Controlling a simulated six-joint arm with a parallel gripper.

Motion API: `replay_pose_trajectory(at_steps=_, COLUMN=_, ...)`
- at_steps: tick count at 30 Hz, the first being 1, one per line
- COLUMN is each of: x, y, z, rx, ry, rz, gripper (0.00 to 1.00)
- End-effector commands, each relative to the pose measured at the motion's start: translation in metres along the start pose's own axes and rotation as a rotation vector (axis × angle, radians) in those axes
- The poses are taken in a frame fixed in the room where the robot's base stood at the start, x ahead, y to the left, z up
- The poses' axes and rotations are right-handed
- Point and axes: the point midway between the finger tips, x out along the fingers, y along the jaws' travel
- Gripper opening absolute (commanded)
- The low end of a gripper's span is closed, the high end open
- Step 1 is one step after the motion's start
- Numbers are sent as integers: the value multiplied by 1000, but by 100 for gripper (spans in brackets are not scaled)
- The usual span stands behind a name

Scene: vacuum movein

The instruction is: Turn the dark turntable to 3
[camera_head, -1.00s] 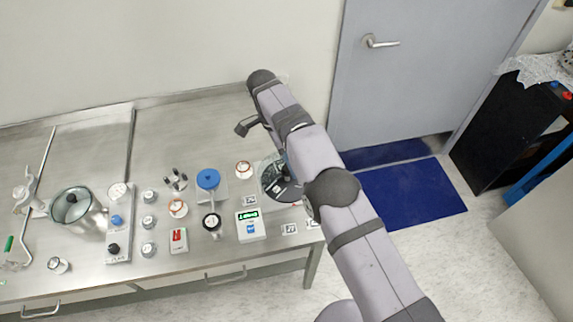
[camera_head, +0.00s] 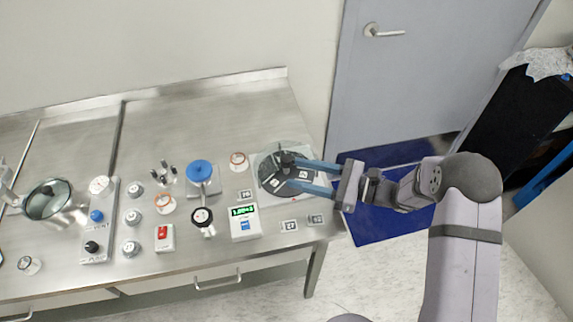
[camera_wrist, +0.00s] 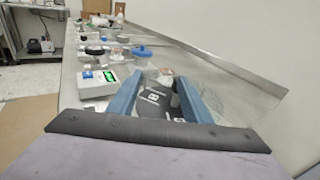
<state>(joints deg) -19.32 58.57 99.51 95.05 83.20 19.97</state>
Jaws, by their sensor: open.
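The dark turntable (camera_head: 272,182) is a round black disc on a pale square base near the right end of the steel bench. Pale labels and a dark upright knob (camera_head: 287,158) show on it. My gripper (camera_head: 293,172) reaches in from the right, its two blue fingers apart above the disc, the knob near their tips. In the wrist view the dark disc (camera_wrist: 152,104) with a white label lies between the open fingers (camera_wrist: 160,76). I cannot tell whether the fingers touch it, and the number it is set to is not legible.
A white box with a green display (camera_head: 244,222) stands left of the turntable. A blue-topped device (camera_head: 199,172) and a small round jar (camera_head: 238,160) are further left. Small printed tags (camera_head: 289,225) lie in front. The bench behind the turntable is clear.

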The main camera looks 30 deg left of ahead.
Motion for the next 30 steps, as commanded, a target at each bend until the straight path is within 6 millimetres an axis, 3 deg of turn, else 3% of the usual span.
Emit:
replay_pose_trajectory(at_steps=1, x=0, y=-6, z=-9, rx=15, ry=-21, rz=-41, gripper=45)
replay_pose_trajectory(at_steps=6, x=-7, y=-25, z=-16, rx=35, ry=-63, rz=-151, gripper=45)
replay_pose_trajectory(at_steps=16, x=-6, y=-31, z=-16, rx=40, ry=-74, rz=-183, gripper=45)
replay_pose_trajectory(at_steps=30, x=48, y=-40, z=-11, rx=41, ry=-74, rz=-179, gripper=45)
